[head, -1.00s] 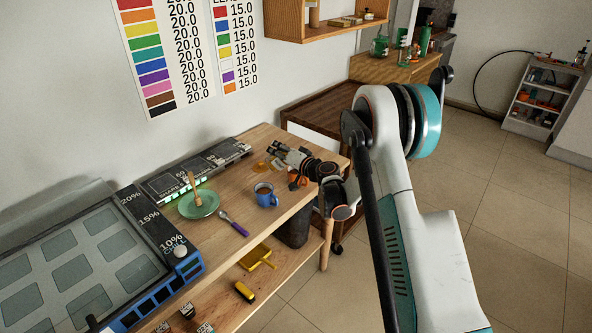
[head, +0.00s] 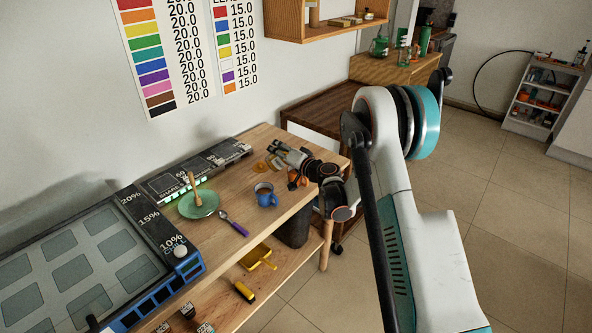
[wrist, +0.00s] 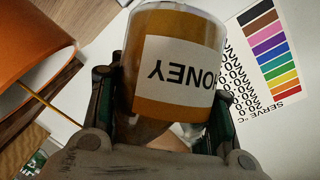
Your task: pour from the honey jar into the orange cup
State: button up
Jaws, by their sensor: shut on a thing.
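The honey jar (wrist: 179,88), amber with a white label reading HONEY upside down, fills the middle of the wrist view. My gripper (wrist: 163,98) is shut on it, a finger on each side. In the head view my gripper (head: 279,154) is over the far right part of the table, and the jar there is small and hard to make out. The orange cup (wrist: 28,38) shows close on the left of the wrist view, cut by the frame, beside the jar and apart from it. In the head view the orange cup (head: 293,184) is mostly hidden by my arm. I see no flow.
A blue mug (head: 266,198) with brown contents stands near the table's front edge. Left of it are a purple-handled spoon (head: 234,224) and a green plate (head: 193,209) with a wooden utensil.

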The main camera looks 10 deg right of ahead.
jog(key=shift+d+r+m+t, duration=0.1)
jog(key=shift+r+m+t, duration=0.4)
jog(key=shift+m, duration=0.3)
grip_shut()
dwell(2.0)
jog(key=n+g, duration=0.1)
jog(key=f+n, duration=0.1)
jog(key=n, duration=0.1)
jog(key=shift+a+f+g+h, duration=0.2)
jog(key=shift+a+g+h, duration=0.05)
jog(key=shift+g+h, duration=0.15)
jog(key=a+f+n+g+h+b, duration=0.1)
jog(key=a+f+n+g+h, duration=0.1)
jog(key=a+f+n+h, duration=0.1)
jog(key=shift+a+f+n+b, duration=0.3)
jog(key=shift+a+f+n, duration=0.3)
jog(key=shift+f+n, duration=0.15)
jog(key=shift+w+a+f+n+h+b, duration=0.1)
jog(key=shift+a+f+n+h+b, duration=0.3)
jog(key=shift+n+h, duration=0.3)
